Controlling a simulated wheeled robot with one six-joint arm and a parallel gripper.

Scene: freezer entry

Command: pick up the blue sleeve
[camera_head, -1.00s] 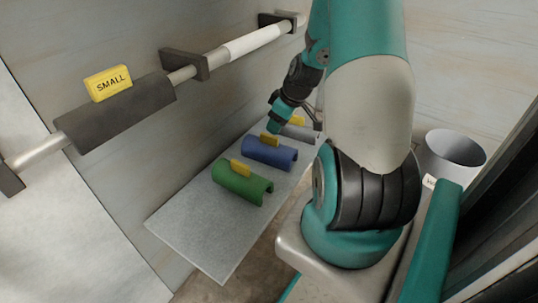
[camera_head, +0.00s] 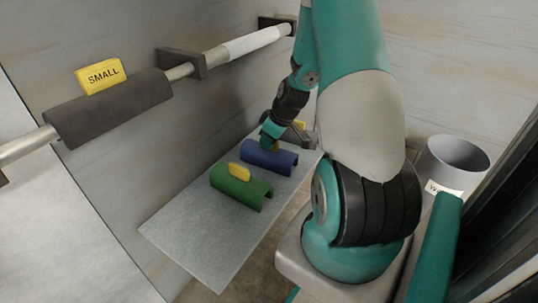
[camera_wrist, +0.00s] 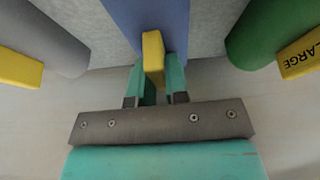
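The blue sleeve (camera_head: 269,157) is a half-round shell lying on the grey shelf (camera_head: 200,238), between the green sleeve and a grey one. In the wrist view the blue sleeve (camera_wrist: 172,22) lies at the top centre, with its yellow tag (camera_wrist: 153,55) upright on it. My gripper (camera_wrist: 157,75) has its teal fingers on either side of that tag, very close to it. Whether they press on the tag cannot be told. In the head view my gripper (camera_head: 270,138) is at the sleeve's top and hides the tag.
The green sleeve (camera_head: 240,188), with a yellow tag marked LARGE (camera_wrist: 300,55), is beside the blue one. The grey sleeve (camera_wrist: 48,35) is on the other side. A dark sleeve with a SMALL tag (camera_head: 101,75) is on the wall rail. A grey bin (camera_head: 455,165) stands right.

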